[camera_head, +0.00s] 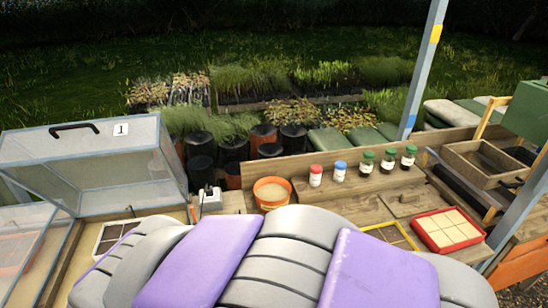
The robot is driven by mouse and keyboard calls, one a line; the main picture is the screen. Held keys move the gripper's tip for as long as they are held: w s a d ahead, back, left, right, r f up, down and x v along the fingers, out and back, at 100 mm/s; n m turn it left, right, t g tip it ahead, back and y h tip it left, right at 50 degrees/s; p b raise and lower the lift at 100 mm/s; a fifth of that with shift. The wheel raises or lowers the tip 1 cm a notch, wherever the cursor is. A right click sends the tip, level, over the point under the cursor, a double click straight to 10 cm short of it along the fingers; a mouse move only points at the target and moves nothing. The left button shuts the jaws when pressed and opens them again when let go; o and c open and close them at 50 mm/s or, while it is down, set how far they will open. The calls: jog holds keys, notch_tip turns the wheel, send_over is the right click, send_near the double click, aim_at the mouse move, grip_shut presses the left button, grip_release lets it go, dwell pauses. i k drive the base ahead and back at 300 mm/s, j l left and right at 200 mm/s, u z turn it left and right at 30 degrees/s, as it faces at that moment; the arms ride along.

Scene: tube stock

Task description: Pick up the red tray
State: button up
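The red tray (418,231) lies flat on the right part of the wooden bench. Its rim is red and its inside is pale and split into several square cells. My own grey and purple body fills the bottom middle of the view, and the tray sits just beyond its right side. The tray's rim shows almost whole. My gripper is not in view.
A yellow-framed tray (408,238) lies left of the red tray. Several small bottles stand behind, with a red-capped jar (315,176) at their left. An orange pot (272,193) stands mid-bench. A wooden box (462,167) and a grey post (418,75) are at right.

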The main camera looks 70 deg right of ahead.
aim_at(444, 231)
jog(key=z, duration=3.85)
jog(key=i+l+z, duration=0.25)
jog(key=i+z, duration=0.15)
jog(key=i+l+z, duration=0.1)
jog(key=i+z, duration=0.3)
jog(key=i, duration=0.25)
